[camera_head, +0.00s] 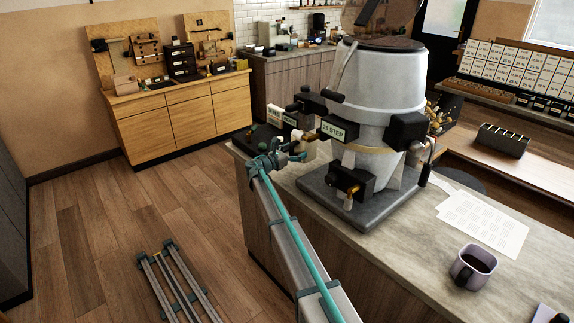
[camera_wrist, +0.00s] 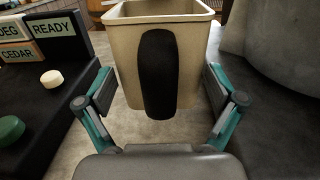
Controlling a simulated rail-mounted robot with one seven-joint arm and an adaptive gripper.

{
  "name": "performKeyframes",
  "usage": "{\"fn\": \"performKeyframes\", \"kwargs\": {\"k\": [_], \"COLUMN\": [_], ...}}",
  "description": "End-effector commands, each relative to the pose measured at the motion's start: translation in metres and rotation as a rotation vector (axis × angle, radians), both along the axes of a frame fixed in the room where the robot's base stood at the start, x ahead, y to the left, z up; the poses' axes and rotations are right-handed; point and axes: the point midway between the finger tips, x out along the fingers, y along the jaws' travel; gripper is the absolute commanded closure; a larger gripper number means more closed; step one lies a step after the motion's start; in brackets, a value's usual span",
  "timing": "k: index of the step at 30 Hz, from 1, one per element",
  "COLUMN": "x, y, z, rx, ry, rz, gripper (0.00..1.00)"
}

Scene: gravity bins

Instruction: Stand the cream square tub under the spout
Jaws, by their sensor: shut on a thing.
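The cream square tub (camera_wrist: 125,62) stands upright in the wrist view, open at the top, with a dark upright grip strip on its near face. My gripper (camera_wrist: 158,90) has one finger on each side of the tub, shut on it. In the head view my gripper (camera_head: 272,162) is at the counter's left end, and a small cream patch, probably the tub (camera_head: 309,150), shows just beyond it, mostly hidden. A large grey hopper machine (camera_head: 375,95) stands to its right. A black block with a small pale outlet (camera_head: 349,196) hangs low on its front; I cannot tell if this is the spout.
A dark control panel (camera_wrist: 50,110) with labels and buttons is close on the tub's left in the wrist view. The machine's grey base plate (camera_head: 350,217) is on the counter.

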Motion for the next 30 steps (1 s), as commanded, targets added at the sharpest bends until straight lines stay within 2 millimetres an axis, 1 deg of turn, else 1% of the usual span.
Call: {"fn": "performKeyframes", "kwargs": {"k": [1,6,20,26,30], "x": [0.010,0.020,0.020,0.021,0.021], "y": [-0.006,-0.015,-0.017,-0.017,-0.017], "z": [0.002,0.006,0.007,-0.002,-0.013], "rx": [-0.001,-0.003,-0.004,-0.003,-0.004], "ry": [-0.002,-0.005,-0.005,-0.004,-0.003], "rz": [-0.007,-0.016,-0.017,-0.017,-0.017], "gripper": [0.67,0.67,0.67,0.67,0.67]}}
